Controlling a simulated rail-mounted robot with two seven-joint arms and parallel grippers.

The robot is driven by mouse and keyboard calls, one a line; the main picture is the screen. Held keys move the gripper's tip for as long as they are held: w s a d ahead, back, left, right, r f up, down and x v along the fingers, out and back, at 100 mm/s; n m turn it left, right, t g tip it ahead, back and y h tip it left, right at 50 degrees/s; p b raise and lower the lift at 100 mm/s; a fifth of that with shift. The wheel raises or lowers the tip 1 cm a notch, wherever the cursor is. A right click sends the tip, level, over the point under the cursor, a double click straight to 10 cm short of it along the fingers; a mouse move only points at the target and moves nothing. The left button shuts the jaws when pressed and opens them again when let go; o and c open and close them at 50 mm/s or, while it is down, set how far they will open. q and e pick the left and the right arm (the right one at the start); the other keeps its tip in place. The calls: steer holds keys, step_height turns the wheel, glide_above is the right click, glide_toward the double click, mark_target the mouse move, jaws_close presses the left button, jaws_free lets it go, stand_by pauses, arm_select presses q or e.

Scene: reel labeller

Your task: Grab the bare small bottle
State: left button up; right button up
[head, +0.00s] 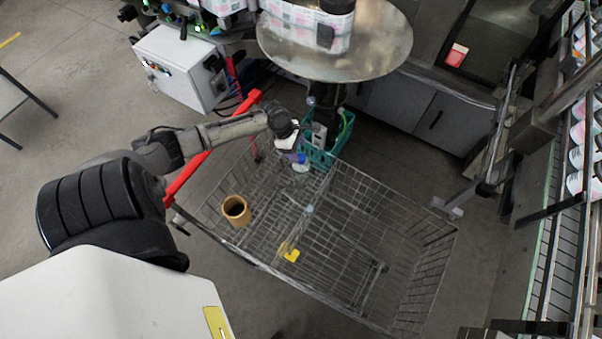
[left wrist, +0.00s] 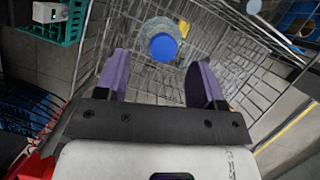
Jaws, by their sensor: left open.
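A small bottle with a blue cap (left wrist: 163,46) and a pale, clear body stands in the wire shopping cart (head: 345,235). In the left wrist view it is seen from above, between and beyond my fingertips. In the head view a pale bit of it (head: 301,168) shows just below my left gripper (head: 298,156). My left gripper, also in the left wrist view (left wrist: 160,75), is open, with its purple fingers spread and nothing held. Whether the bottle bears a label cannot be told. My right gripper is not in view.
A tan cup-like holder (head: 236,210) sits at the cart's left side. A yellow piece (head: 290,256) lies in the cart. A teal basket (head: 318,153) with items stands at the cart's back edge. A round metal table (head: 385,45) is behind it. The cart's right half looks empty.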

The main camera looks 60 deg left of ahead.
mark_target(301, 157)
arm_select(q)
steer(key=shift+s+x, duration=0.1)
steer(key=shift+x, duration=1.25)
steer(key=shift+s+x, duration=0.15)
steer(key=shift+x, duration=1.2)
steer(key=shift+d, duration=0.1)
jaws_close()
